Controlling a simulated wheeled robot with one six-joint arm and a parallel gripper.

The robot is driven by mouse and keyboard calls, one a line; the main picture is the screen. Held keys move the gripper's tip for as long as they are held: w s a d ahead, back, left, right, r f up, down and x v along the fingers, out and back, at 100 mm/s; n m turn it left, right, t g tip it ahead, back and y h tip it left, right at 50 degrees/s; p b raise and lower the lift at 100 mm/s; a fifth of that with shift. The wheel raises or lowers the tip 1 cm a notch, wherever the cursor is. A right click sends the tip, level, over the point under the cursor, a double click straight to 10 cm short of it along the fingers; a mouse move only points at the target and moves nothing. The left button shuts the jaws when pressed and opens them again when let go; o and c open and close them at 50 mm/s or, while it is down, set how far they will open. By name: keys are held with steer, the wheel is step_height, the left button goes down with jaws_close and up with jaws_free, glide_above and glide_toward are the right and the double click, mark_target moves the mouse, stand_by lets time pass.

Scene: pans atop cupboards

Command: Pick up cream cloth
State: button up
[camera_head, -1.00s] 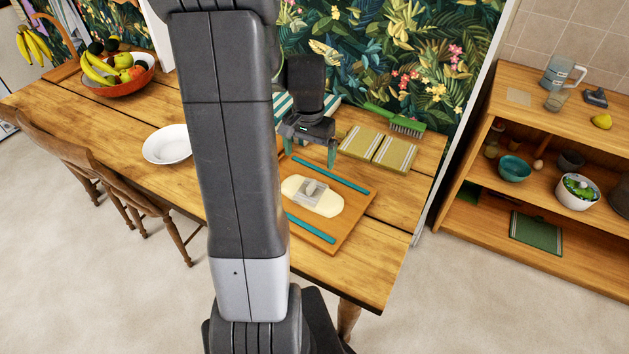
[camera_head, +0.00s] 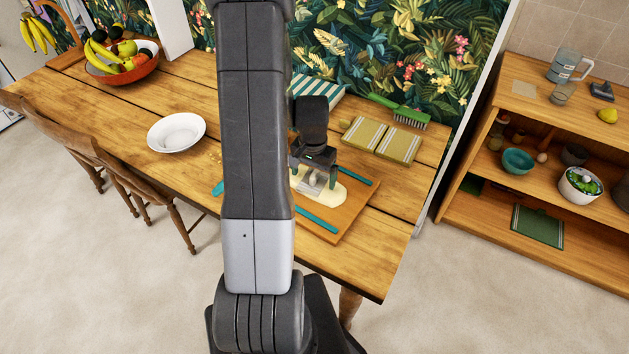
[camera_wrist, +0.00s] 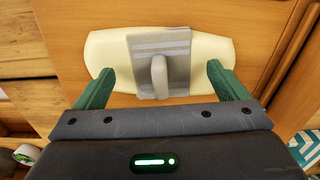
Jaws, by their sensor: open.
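A flat cream piece with rounded ends (camera_head: 332,192) lies on a wooden board on the table; it also shows in the wrist view (camera_wrist: 105,50). I cannot tell whether it is cloth or dough. A grey plate with a raised handle (camera_wrist: 160,62) rests on its middle. My gripper (camera_head: 315,178) is open, pointing down close above the cream piece. In the wrist view its green fingers (camera_wrist: 160,70) stand apart on either side of the grey plate's handle, with nothing held. A small beige square (camera_head: 524,89) lies flat on the shelf unit at right.
The wooden board (camera_head: 352,208) carries teal strips (camera_head: 317,220). A white bowl (camera_head: 176,132) and a fruit bowl (camera_head: 122,68) stand left. The table's front right is clear.

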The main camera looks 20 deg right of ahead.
steer(key=shift+f, duration=0.85)
steer(key=c, duration=1.1)
steer(key=shift+o, duration=0.2)
